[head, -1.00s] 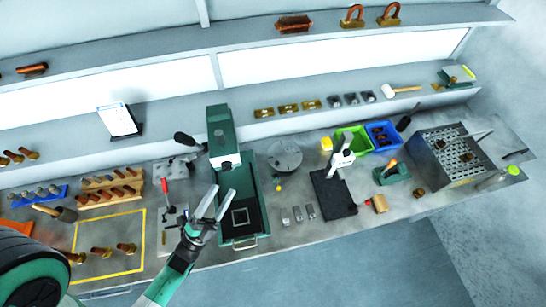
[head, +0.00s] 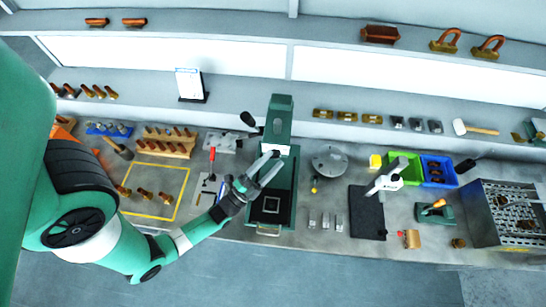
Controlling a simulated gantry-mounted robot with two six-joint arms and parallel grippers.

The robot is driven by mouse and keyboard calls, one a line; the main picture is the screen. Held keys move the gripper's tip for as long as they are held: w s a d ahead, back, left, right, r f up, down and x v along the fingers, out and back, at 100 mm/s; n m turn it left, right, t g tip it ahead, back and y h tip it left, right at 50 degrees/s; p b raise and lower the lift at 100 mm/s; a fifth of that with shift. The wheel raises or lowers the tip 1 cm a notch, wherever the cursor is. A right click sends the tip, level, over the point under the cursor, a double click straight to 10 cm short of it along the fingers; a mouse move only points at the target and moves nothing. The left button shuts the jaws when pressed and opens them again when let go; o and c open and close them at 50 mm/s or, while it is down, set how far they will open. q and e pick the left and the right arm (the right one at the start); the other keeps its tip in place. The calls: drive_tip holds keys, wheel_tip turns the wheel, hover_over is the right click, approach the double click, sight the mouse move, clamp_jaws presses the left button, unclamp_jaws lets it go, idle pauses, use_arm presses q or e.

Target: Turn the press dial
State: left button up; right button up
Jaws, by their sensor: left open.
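The green press (head: 279,128) stands at the back middle of the bench, with a black ball-ended lever (head: 247,119) on its left side. A dark bed with a square frame (head: 271,204) lies at its front. I cannot make out a dial on the press for certain; the small white part (head: 275,149) under its head is partly covered by my fingers. My left gripper (head: 277,163) is open and empty, its fingertips just in front of the press head. Whether they touch it I cannot tell.
Green (head: 402,168) and blue (head: 439,172) bins sit farther right. A yellow-outlined area (head: 152,213) with wooden-handled stamps is at left.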

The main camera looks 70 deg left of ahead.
use_arm(q)
drive_tip(key=shift+w+a+r, duration=0.2)
drive_tip(key=shift+w+a, duration=0.05)
drive_tip(key=shift+w, duration=0.2)
clamp_jaws()
drive_tip(key=shift+f+b, duration=0.2)
drive_tip(key=shift+b, duration=0.45)
drive_tip(key=n+g+y+b, duration=0.1)
drive_tip(key=n+y+b, duration=0.2)
drive_tip(key=n+b, duration=0.1)
drive_tip(key=n+g+y+b, duration=0.1)
drive_tip(key=n+y+b, duration=0.3)
drive_tip(key=n+b, duration=0.1)
drive_tip(key=n+g+y+b, duration=0.2)
drive_tip(key=n+y+b, duration=0.2)
drive_tip(key=n, duration=0.1)
drive_tip(key=shift+w+d+f+n, duration=0.1)
drive_tip(key=shift+w+f+n, duration=0.1)
drive_tip(key=shift+f+n, duration=0.1)
drive_tip(key=shift+r+n+g+y+b, duration=0.15)
drive_tip(key=shift+n+g+y+b, duration=0.8)
drive_tip(key=shift+n+g, duration=0.6)
drive_tip(key=shift+r+n+g+y+b, duration=0.15)
drive_tip(key=shift+n+g+y+b, duration=0.75)
drive_tip(key=shift+n, duration=0.95)
drive_tip(key=shift+g, duration=0.25)
